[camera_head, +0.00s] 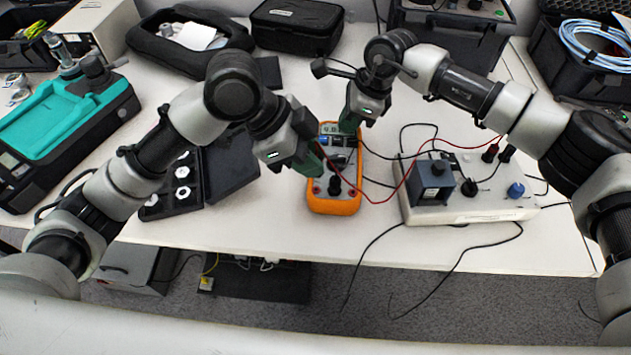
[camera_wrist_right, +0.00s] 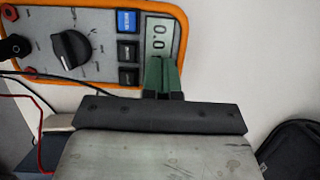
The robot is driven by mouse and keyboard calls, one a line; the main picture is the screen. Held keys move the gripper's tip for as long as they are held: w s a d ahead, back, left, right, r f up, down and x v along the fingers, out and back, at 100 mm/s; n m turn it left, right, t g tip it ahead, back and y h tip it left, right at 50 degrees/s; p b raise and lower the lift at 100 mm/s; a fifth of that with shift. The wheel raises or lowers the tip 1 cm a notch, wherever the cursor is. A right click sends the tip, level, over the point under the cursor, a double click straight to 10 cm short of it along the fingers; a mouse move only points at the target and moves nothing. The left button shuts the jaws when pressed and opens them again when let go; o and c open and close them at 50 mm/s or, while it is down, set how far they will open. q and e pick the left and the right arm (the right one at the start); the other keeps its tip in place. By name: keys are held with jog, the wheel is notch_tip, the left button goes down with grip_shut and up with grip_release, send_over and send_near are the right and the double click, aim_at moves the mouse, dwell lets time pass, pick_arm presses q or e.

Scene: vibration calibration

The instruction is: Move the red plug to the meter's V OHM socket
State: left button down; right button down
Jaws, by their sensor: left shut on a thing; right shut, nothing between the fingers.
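The orange meter (camera_head: 335,207) lies on the table, with its display, buttons, dial and a row of sockets showing. A red-ringed socket (camera_head: 351,193) is at the right of its near end and another red one (camera_head: 317,190) at the left. A black plug (camera_head: 335,185) stands between them; it also shows in the right wrist view (camera_wrist_right: 15,47). My left gripper (camera_head: 316,167) is shut at the meter's left side, where the red lead (camera_head: 378,183) ends; the red plug itself is hidden by the fingers. My right gripper (camera_wrist_right: 161,75) is shut and empty by the display (camera_wrist_right: 158,38).
A grey-white supply box (camera_head: 460,207) with a dark blue block (camera_head: 431,182) on it stands right of the meter. Leads run across the table between them. A black case (camera_head: 230,165) with hex parts lies to the left. The table in front of the meter is clear.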

notch_tip(320, 180, up, 9)
dwell(1.0)
dwell(0.3)
